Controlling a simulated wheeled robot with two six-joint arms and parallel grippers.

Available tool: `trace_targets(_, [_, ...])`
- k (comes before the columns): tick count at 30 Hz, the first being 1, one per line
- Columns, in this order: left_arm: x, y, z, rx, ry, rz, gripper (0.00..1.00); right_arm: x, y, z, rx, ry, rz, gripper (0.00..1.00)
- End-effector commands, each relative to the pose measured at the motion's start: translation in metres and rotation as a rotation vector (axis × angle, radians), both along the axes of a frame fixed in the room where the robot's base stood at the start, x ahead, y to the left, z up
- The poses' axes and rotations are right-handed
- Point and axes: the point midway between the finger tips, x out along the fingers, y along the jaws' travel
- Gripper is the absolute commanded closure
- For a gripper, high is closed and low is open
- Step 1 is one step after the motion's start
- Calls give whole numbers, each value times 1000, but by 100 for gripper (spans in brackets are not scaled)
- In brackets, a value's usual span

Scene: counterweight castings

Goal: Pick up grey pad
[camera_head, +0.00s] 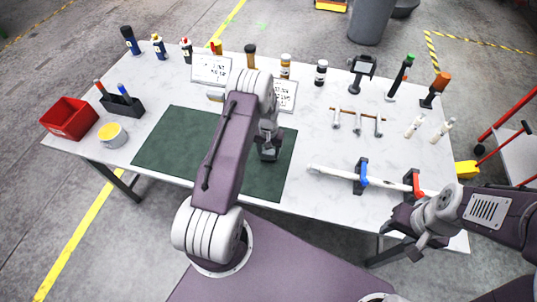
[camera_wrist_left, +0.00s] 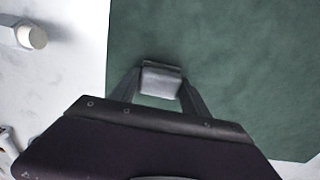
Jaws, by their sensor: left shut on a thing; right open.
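The grey pad (camera_wrist_left: 161,82) is a small block between the fingertips of my left gripper (camera_wrist_left: 158,84) in the left wrist view. My left gripper is shut on it, over the dark green mat (camera_wrist_left: 240,60). In the head view my left gripper (camera_head: 268,150) is over the right part of the mat (camera_head: 165,150), and the pad is hard to make out there. I cannot tell whether the pad touches the mat. My right gripper (camera_head: 408,236) is open and empty by the table's front right edge.
A white tube (camera_head: 330,174) lies on blue and red clamps right of the mat. A red bin (camera_head: 69,118), a yellow-topped tub (camera_head: 112,134) and a black holder (camera_head: 122,105) stand at left. Bottles and tools line the back. Bare table (camera_head: 310,140) shows right of the mat.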

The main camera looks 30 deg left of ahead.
Motion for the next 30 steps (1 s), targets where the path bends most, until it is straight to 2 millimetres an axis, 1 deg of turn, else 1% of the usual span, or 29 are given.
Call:
trace_targets(2, [1, 0, 9, 1, -3, 0, 86, 0, 0, -7, 0, 0, 0, 54])
trace_targets(5, [3, 0, 29, 2, -6, 0, 86, 0, 0, -15, 0, 0, 0, 54])
trace_targets(6, [14, 0, 31, 2, -7, -2, 86, 0, 0, -20, 0, 0, 0, 54])
trace_targets(12, [57, -2, 57, 1, -6, -1, 86, 0, 0, -34, 0, 0, 0, 54])
trace_targets(15, [77, -2, 69, 0, -5, -1, 86, 0, 0, -41, 0, 0, 0, 54])
trace_targets(19, [97, -3, 82, 1, -3, 0, 86, 0, 0, -45, 0, 0, 0, 54])
trace_targets(24, [110, -3, 91, 0, 1, 0, 86, 0, 0, -45, 0, 0, 0, 54])
trace_targets(30, [116, -4, 97, 0, 1, 0, 86, 0, 0, -46, 0, 0, 0, 54])
